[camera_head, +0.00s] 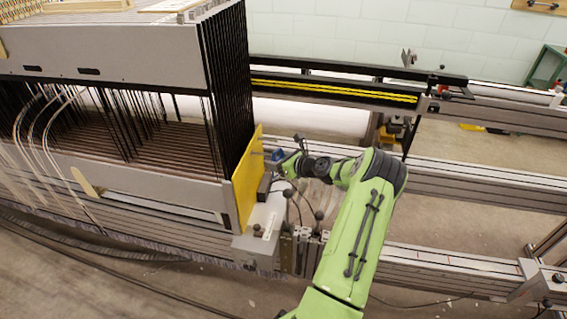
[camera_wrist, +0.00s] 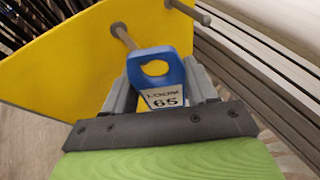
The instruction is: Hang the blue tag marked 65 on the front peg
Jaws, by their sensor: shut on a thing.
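The blue tag (camera_wrist: 176,56) has a round hole at its top and a white label reading 65. My gripper (camera_wrist: 162,92) is shut on its lower part in the wrist view. Yellow shows through the hole. One peg (camera_wrist: 123,35) on the yellow board (camera_wrist: 65,65) runs down behind the tag's upper left edge, its end hidden; I cannot tell whether they touch. A second peg (camera_wrist: 189,11) stands bare at upper right. In the head view the blue tag (camera_head: 277,155) is small at my gripper (camera_head: 283,160), just right of the yellow board (camera_head: 246,185).
The loom frame (camera_head: 130,50) with dark heddles fills the left. A grey box (camera_head: 262,222) stands below the yellow board. Metal rails (camera_head: 455,180) run to the right behind my arm. A pale wall closes the back.

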